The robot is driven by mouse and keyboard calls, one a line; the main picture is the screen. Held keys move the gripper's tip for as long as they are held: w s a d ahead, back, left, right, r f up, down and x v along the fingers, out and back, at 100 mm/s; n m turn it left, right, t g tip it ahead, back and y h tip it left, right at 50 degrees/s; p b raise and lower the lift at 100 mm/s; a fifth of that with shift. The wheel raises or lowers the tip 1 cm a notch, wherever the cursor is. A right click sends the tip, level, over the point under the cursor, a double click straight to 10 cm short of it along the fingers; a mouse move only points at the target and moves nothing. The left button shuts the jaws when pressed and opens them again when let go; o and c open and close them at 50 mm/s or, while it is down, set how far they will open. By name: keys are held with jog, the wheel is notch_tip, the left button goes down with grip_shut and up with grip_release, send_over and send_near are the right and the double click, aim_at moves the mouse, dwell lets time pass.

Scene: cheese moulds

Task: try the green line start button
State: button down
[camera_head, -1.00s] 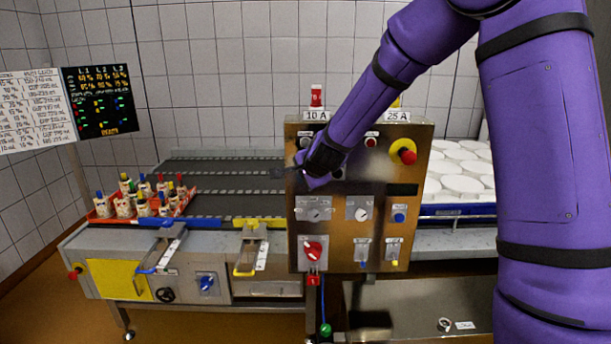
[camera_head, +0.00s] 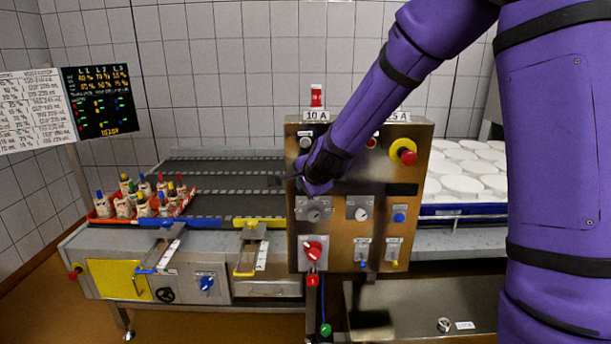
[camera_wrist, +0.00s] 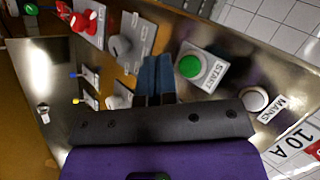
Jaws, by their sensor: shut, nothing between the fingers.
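The green start button (camera_wrist: 190,66) sits in a square plate on the steel control panel (camera_head: 345,228), beside a "START" label in the wrist view. In the head view my arm and gripper hide it. My gripper (camera_wrist: 155,62) is shut and empty, its two dark blue fingers together. In the wrist view the fingertips lie just left of the green button, apart from it in the picture. Whether they touch the panel I cannot tell.
Close by are a white "MAINS" button (camera_wrist: 255,99), a grey dial (camera_wrist: 122,47) and a red rotary switch (camera_head: 314,250). A red emergency stop (camera_head: 404,151) sits at the panel's upper right. Conveyors (camera_head: 225,165) run left; white moulds (camera_head: 462,186) stand right.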

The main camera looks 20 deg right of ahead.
jog(key=shift+s+a, duration=0.2)
jog(key=shift+s, duration=0.35)
jog(key=shift+s+a, duration=0.15)
jog(key=shift+s, duration=0.4)
jog(key=s+d+r+n+g, duration=0.2)
jog(key=s+r+n, duration=0.45)
jog(key=s, duration=0.55)
jog(key=s+d+r+n+g, duration=0.15)
jog(key=s+r+n, duration=0.45)
jog(key=s, duration=0.6)
jog(key=s+d+r+n+g, duration=0.1)
jog(key=s+d, duration=0.3)
jog(key=s, duration=0.7)
jog(key=shift+s+d+n+h, duration=0.2)
jog(key=shift+s+n+h, duration=0.15)
jog(key=shift+n, duration=0.2)
jog(key=shift+d, duration=0.1)
